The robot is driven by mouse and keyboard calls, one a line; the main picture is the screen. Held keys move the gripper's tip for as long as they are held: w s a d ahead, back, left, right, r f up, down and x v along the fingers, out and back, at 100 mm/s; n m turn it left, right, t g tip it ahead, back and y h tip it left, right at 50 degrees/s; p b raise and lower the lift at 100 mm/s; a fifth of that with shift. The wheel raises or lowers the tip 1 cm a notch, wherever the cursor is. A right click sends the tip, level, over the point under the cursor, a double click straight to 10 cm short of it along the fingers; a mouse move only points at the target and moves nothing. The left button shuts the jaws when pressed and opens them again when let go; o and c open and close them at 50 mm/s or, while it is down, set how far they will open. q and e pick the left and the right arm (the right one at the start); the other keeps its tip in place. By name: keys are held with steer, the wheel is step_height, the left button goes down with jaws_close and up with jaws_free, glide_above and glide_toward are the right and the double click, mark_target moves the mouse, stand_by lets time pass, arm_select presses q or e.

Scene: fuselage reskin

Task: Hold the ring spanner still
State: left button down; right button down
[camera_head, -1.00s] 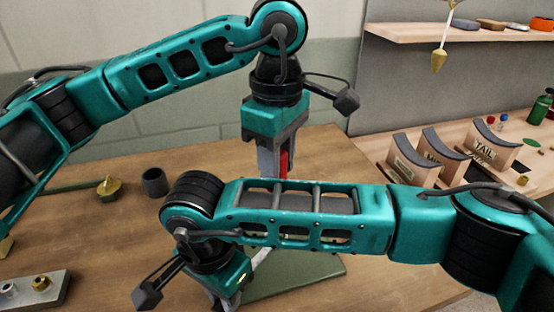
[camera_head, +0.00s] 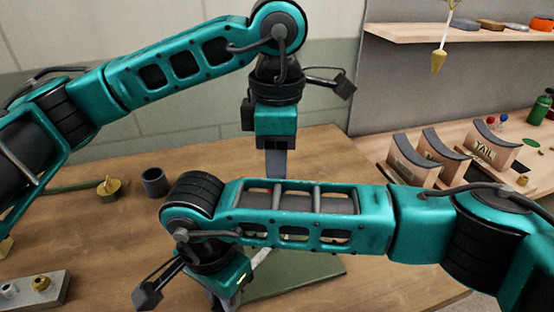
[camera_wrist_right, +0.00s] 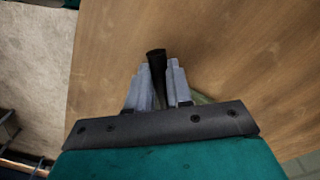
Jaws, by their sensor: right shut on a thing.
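My right gripper (camera_wrist_right: 160,72) is shut on a dark, slim bar (camera_wrist_right: 156,56) in the right wrist view. The bar sticks out a little past the fingertips. It may be the ring spanner's handle, but no ring end shows. In the head view my right gripper is low in the picture, with its fingertips hidden or cut off. My left gripper (camera_head: 277,164) points down over the back of the table, behind my right forearm. Its fingers show edge-on and their tips are hidden, so its opening cannot be told.
The wooden table (camera_head: 110,235) holds a dark cup (camera_head: 154,182), a brass part (camera_head: 109,188) and a grey block (camera_head: 35,290) with fittings. A green plate (camera_head: 300,278) lies under my right arm. Curved labelled blocks (camera_head: 492,152) stand at the right.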

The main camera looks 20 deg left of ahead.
arm_select(q)
steer(key=shift+f, duration=0.8)
stand_by(0.4)
steer(key=m, duration=2.2)
steer(key=shift+n, duration=0.4)
steer(key=shift+n, duration=1.4)
